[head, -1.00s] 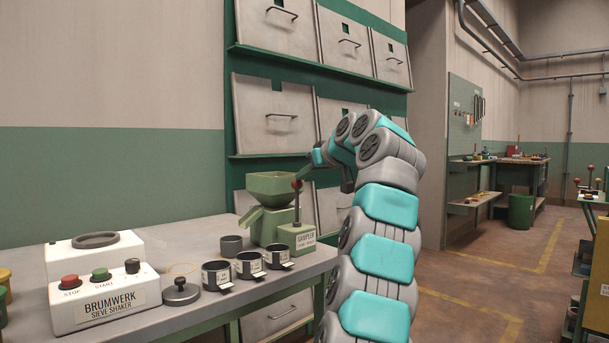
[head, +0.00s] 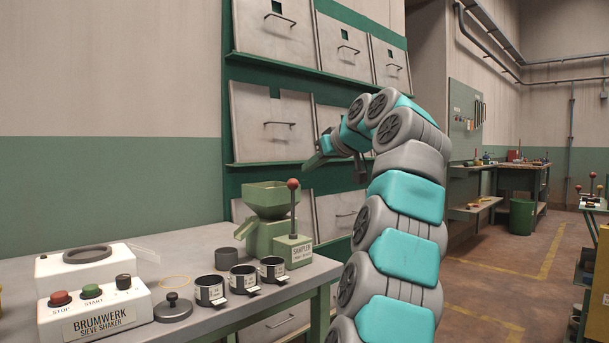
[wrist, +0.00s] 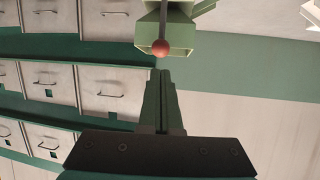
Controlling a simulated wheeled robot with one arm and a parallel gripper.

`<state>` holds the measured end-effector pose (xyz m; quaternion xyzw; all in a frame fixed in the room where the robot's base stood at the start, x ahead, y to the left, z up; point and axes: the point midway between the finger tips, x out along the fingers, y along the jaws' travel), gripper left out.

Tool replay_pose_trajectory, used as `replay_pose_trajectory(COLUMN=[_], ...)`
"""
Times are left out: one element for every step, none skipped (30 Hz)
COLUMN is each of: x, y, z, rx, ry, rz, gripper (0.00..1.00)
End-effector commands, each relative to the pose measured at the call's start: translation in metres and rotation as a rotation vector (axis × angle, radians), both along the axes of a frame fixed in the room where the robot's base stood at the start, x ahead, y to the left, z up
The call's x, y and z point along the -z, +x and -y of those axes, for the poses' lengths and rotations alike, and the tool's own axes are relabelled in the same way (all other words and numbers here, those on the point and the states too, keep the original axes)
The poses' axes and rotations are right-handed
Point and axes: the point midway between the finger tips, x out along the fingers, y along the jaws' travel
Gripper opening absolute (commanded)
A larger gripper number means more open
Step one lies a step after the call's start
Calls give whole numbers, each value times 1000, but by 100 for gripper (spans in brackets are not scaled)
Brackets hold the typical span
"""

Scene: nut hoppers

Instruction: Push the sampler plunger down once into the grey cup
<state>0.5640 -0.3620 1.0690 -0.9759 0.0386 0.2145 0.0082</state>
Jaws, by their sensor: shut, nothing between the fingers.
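The green sampler (head: 262,232) stands at the right end of the bench, with a funnel on top and a spout sloping left. Its plunger has a red ball knob (head: 293,183) on an upright rod, raised well above the labelled block. The grey cup (head: 227,257) sits by the spout's lower end; its contents cannot be made out. My gripper (head: 309,163) is shut and empty, above and slightly right of the knob, apart from it. In the wrist view the shut fingertips (wrist: 160,73) point toward the red knob (wrist: 160,47), with a small gap in the picture.
Several dark labelled cups (head: 242,278) stand in a row at the bench's front edge. A black knobbed weight (head: 173,307) and the white sieve shaker (head: 100,312) are further left. Grey hopper fronts (head: 271,122) on green shelves rise behind the sampler.

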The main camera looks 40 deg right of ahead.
Motion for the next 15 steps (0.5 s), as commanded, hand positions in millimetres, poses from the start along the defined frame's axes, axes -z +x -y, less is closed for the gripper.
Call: replay_pose_trajectory(x=[-6,-9,-13,-16,-18,-21,-22,-23,-24,-25,-25,-25,-25,-25,-25], y=[-12,-18,-26,-32,-36,-42,-45,-48,-51,-53,-54,-55,-55,-56,-55], z=[-1,-1,-2,-2,-3,-3,-3,-4,-4,-4,-4,-4,-4,-4,-4], rx=[0,0,0,0,1,1,1,0,0,-1,-1,-1,-1,-1,-1], ry=[0,1,0,0,-1,-1,-1,0,0,0,0,0,1,1,1], rz=[2,2,3,4,5,5,4,3,1,0,-1,-1,-2,-2,-2], gripper=[0,0,0,0,0,0,0,0,0,0,0,0,0,0,0])
